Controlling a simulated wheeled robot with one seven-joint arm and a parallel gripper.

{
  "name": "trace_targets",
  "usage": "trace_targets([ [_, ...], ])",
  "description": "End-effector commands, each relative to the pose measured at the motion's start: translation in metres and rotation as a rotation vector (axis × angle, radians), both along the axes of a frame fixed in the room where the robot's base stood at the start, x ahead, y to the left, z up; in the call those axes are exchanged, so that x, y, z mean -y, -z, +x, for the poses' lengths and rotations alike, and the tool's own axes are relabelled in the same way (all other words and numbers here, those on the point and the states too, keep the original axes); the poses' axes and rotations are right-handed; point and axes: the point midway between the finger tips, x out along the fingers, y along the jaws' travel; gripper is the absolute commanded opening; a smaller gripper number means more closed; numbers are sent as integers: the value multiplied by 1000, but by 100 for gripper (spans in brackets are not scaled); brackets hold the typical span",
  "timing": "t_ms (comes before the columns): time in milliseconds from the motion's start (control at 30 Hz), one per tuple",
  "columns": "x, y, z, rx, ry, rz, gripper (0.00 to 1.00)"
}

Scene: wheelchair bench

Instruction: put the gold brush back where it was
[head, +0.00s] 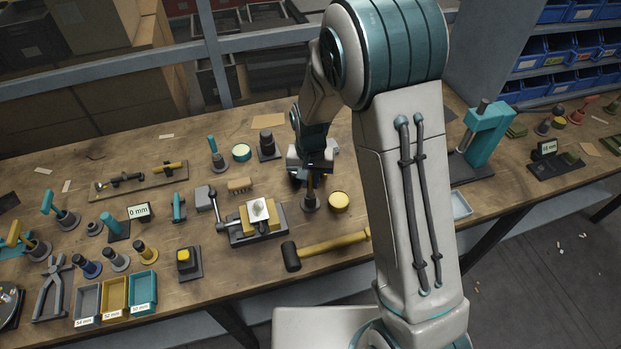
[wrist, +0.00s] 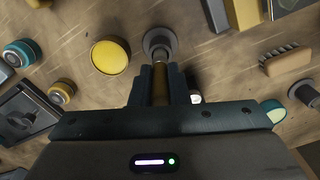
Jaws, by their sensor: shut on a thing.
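My gripper (head: 312,172) is over the middle of the bench, pointing down. In the wrist view its jaws (wrist: 160,88) are shut on a narrow gold-brown piece, the gold brush (wrist: 160,76). In the head view a short brownish length of the brush (head: 310,183) shows below the jaws. A round grey stand (head: 310,204) is directly under it; the stand also shows in the wrist view (wrist: 160,41). The brush's lower end meets or overlaps the stand in both views. I cannot tell whether it is inside the stand or just above it.
A yellow round tin (head: 339,203) stands close right of the stand. A vise (head: 257,222) is to its left, and a yellow-handled mallet (head: 325,246) lies in front. A wooden brush (head: 240,185) and a dark cylinder on a base (head: 267,146) are nearby. Little room is free around the stand.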

Motion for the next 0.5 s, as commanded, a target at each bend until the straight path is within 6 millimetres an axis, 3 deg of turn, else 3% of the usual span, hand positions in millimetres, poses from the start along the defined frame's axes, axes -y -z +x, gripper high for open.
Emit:
trace_targets([
  [500,0,10,0,0,0,0,0],
])
